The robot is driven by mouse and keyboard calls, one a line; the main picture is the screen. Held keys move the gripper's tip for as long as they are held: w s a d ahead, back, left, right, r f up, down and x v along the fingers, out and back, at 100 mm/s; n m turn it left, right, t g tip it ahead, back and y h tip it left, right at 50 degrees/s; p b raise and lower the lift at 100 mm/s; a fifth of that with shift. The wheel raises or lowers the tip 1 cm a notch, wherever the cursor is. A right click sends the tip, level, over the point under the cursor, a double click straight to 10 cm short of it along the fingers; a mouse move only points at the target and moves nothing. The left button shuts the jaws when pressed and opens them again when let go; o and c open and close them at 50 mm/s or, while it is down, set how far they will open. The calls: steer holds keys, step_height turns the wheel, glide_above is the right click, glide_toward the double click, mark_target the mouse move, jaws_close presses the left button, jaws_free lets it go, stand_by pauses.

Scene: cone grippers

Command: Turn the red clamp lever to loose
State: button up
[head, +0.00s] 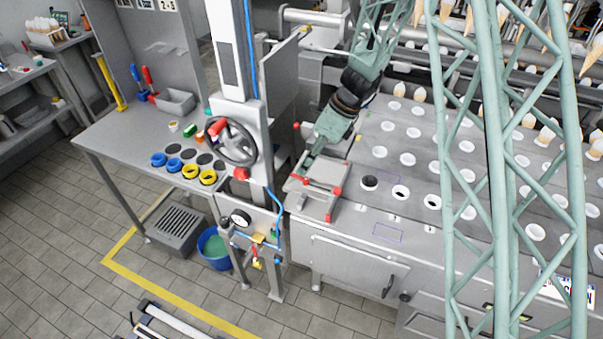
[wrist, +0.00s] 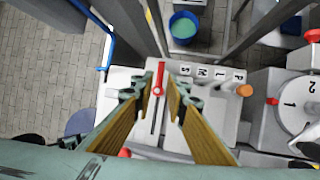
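In the wrist view, a slim red lever (wrist: 158,78) with a pale pivot spot sits on a light grey panel (wrist: 115,78), above a dark slot. My gripper (wrist: 157,88) is open, with one tan-padded finger on each side of the lever in the picture. Gaps show between the lever and both fingers, and I cannot tell how high the fingertips are above it. In the head view, my gripper (head: 311,158) points down at a grey box-like fixture (head: 312,200) with red parts.
A handwheel (head: 232,142) on a column stands left of my arm. A blue bucket (head: 212,246) is on the floor.

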mark_target(299, 178)
steer(key=shift+x, duration=1.7)
steer(key=shift+c, duration=0.7)
jaws_close()
